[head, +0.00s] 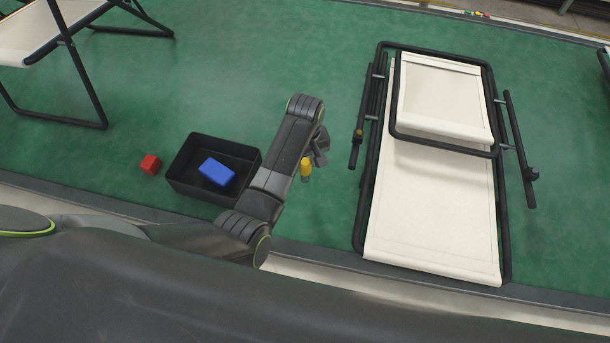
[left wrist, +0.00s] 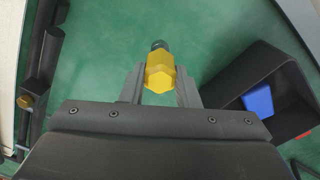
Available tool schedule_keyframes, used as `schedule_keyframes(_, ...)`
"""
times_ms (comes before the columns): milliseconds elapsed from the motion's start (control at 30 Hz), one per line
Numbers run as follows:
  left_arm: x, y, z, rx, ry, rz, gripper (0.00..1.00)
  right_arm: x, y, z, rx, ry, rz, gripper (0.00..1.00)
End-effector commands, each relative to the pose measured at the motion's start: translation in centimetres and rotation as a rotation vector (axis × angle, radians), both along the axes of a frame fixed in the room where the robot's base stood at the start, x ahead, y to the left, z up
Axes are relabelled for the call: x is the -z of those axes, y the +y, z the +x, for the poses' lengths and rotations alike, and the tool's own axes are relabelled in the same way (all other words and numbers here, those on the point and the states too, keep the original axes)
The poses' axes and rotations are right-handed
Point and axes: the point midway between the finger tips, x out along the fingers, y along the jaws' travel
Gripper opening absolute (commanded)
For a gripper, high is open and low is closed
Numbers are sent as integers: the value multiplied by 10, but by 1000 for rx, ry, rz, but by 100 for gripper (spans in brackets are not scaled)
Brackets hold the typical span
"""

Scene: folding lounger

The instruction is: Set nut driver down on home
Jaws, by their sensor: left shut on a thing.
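The nut driver (head: 306,168) has a yellow handle and shows just beside my left gripper (head: 318,156) in the head view. In the left wrist view its faceted yellow handle (left wrist: 160,72) stands between the two fingers of my left gripper (left wrist: 160,88), with a dark tip beyond it. The gripper is shut on it. It is over the green floor, between the black bin and the folded lounger; its exact height is hard to tell. I cannot pick out a marked home spot. My right gripper is not in view.
A black open bin (head: 188,187) with a blue block (head: 217,171) in it stands left of the gripper. A red cube (head: 150,165) lies left of the bin. The cream lounger (head: 430,215) with its black frame lies on the right. Green floor (head: 260,75) is clear beyond.

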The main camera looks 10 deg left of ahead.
Motion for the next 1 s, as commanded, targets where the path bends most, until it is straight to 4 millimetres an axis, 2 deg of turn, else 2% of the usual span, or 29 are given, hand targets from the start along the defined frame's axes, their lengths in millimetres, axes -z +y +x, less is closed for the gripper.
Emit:
schedule_keyframes(100, 15, 1, 0, -1, 1, 1, 0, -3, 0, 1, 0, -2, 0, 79)
schedule_keyframes(267, 26, 0, 0, -1, 1, -1, 0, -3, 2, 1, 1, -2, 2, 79)
schedule_keyframes(533, 59, 0, 0, 0, 1, -1, 0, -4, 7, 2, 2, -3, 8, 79)
schedule_keyframes(967, 66, 0, 0, -1, -1, -1, 0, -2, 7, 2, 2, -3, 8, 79)
schedule_keyframes(1000, 66, 0, 0, -1, -1, -1, 30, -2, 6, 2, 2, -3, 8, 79)
